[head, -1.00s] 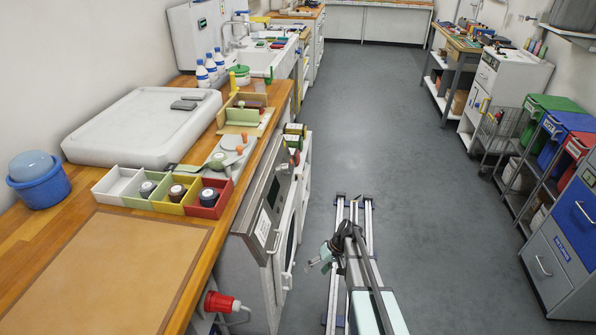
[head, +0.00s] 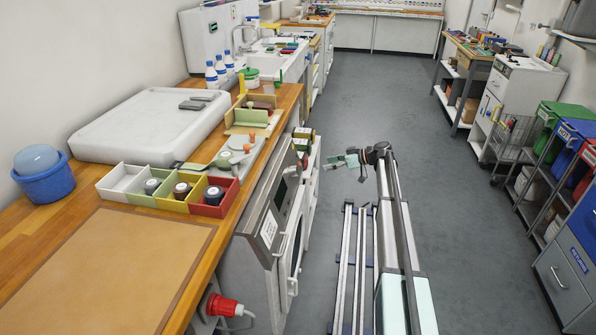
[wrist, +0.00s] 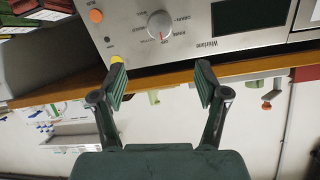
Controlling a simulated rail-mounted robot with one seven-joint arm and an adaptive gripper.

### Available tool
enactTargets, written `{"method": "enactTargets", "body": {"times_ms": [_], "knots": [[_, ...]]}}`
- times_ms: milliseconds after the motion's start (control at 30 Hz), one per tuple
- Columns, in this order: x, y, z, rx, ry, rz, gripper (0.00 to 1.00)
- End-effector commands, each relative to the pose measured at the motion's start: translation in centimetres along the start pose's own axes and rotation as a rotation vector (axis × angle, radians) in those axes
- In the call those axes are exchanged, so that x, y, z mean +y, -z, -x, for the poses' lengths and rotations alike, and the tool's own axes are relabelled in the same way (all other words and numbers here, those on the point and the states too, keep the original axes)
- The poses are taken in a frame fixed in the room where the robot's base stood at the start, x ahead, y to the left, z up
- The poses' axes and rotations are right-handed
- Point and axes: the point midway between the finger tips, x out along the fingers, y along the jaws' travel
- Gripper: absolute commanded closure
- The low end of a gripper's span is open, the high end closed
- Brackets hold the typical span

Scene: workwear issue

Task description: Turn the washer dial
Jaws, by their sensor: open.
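The washer dial (wrist: 160,24) is a round light knob with a red mark, on a silver control panel (wrist: 190,46) that appears upside down in the wrist view. An orange button (wrist: 96,16) sits to its left and a dark display to its right. My gripper (wrist: 160,79) is open and empty, with its two fingers spread below the dial in the picture, apart from it. In the head view my gripper (head: 338,162) is over the aisle, right of the counter's front. I cannot make out the dial clearly there.
The wooden counter (head: 188,278) runs above the white appliances (head: 262,268). A red plug (head: 222,305) sticks out below it at the front. Coloured bins (head: 563,112) stand at the right. The grey aisle floor (head: 345,105) is clear ahead.

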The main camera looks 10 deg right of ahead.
Motion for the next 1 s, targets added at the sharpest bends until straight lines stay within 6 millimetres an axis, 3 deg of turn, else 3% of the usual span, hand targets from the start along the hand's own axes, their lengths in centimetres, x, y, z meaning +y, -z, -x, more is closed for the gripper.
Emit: {"method": "enactTargets", "body": {"times_ms": [600,800,1000], "knots": [[0.0,0.1,-11.8,-0.001,0.002,-0.003,0.26],[0.0,0.1,-13.9,-0.001,0.001,-0.002,0.26],[0.0,-0.1,-14.5,-0.001,0.0,-0.002,0.26]]}}
